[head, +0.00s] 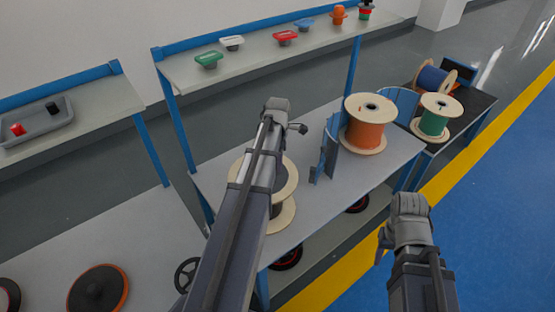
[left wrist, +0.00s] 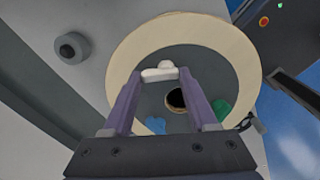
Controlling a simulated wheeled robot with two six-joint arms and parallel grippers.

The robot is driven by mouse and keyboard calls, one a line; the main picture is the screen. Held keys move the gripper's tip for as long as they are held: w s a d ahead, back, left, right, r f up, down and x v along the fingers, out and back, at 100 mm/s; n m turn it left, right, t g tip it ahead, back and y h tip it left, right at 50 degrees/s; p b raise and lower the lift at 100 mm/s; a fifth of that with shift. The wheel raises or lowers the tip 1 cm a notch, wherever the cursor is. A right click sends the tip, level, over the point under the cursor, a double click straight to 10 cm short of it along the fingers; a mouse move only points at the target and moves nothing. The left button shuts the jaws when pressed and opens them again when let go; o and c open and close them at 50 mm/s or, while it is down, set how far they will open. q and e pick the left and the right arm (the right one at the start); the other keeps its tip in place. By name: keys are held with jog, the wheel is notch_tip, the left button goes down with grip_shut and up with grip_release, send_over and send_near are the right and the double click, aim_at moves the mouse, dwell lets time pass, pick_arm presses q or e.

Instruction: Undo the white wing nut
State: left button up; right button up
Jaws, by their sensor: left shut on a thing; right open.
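The white wing nut (left wrist: 159,70) is between the fingertips of my left gripper (left wrist: 160,75) in the left wrist view; the gripper is shut on it. Behind it is the round face of a spool (left wrist: 217,42) with a pale rim, a grey middle and a dark centre hole. A blue piece (left wrist: 155,126) and a green piece (left wrist: 221,109) also sit on this face. In the head view my left arm covers much of a pale-rimmed spool (head: 283,214), and the left gripper is hidden. My right gripper (head: 386,242) is open and away from the spool, over the floor at the right.
An orange spool (head: 366,135) stands on the grey bench (head: 326,207) beside a curved blue plate (head: 329,150). Blue and green spools stand on a dark table at the right. A shelf above holds several small coloured pieces. Open floor lies at the right.

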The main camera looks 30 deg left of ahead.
pick_arm(q)
jog(key=o, duration=1.4)
jog(key=shift+r, duration=0.1)
notch_tip(320, 180, up, 8)
jog(key=p, duration=0.8)
jog(key=shift+s+d, duration=0.15)
jog(key=shift+f, duration=0.2)
